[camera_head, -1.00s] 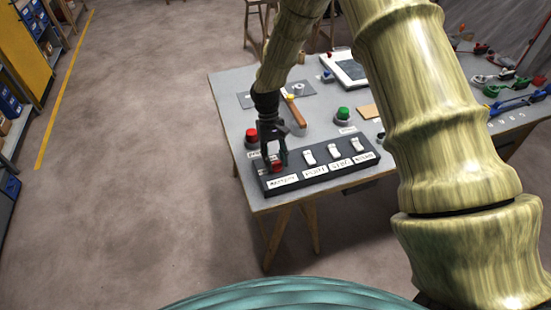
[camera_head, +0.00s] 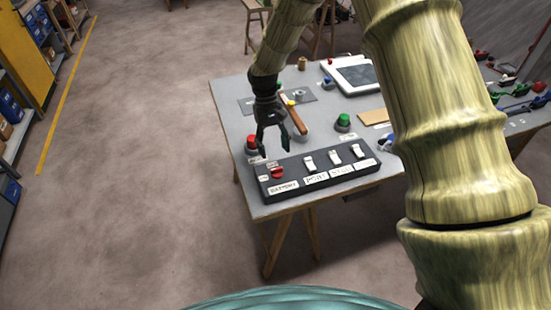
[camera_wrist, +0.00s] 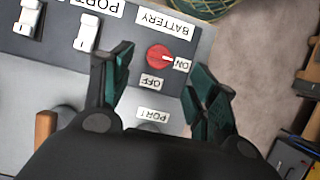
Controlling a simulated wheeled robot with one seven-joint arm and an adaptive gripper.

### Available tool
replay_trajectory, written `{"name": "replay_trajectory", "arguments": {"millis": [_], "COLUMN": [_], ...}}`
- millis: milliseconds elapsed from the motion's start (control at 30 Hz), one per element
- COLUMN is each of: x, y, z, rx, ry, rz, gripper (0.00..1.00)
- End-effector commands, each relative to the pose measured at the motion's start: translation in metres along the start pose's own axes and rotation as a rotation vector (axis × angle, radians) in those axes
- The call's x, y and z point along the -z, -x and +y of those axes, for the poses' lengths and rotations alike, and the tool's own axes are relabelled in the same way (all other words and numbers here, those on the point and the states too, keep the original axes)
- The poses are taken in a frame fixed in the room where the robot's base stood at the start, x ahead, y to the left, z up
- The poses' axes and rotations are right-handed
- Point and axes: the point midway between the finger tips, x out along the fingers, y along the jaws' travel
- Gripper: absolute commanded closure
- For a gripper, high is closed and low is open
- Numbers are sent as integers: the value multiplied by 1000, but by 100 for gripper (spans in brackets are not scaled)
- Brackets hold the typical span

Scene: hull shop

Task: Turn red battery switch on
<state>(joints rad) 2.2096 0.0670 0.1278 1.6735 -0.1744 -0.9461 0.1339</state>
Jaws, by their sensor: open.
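The red battery switch (camera_head: 278,172) is a round knob at the left end of the dark switch panel (camera_head: 325,180), by the BATTERY label. In the wrist view the red knob (camera_wrist: 158,56) shows a white pointer line aimed at the ON label (camera_wrist: 183,65). The OFF label (camera_wrist: 152,82) lies to one side of the pointer. My gripper (camera_head: 274,149) is open and empty, a little above the panel. Its fingers stand apart on either side of the knob in the wrist view, and nothing is between them.
Several white rocker switches (camera_head: 333,157) line the panel right of the knob. A red button (camera_head: 252,142) and a green button (camera_head: 344,121) stand behind it. A hammer-like wooden handle (camera_head: 297,122) lies near my gripper. Open floor is left of the table.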

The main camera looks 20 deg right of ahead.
Motion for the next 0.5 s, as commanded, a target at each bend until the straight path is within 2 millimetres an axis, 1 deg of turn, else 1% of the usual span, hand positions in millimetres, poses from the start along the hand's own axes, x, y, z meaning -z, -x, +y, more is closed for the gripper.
{"name": "replay_trajectory", "arguments": {"millis": [33, 200, 333, 500], "x": [1, 0, 0, 0], "y": [10, 34, 44, 50], "z": [0, 0, 0, 0], "rx": [0, -1, -1, 0], "ry": [0, 1, 1, 1], "rz": [3, 1, 0, -1], "gripper": [41, 41, 41, 41]}}
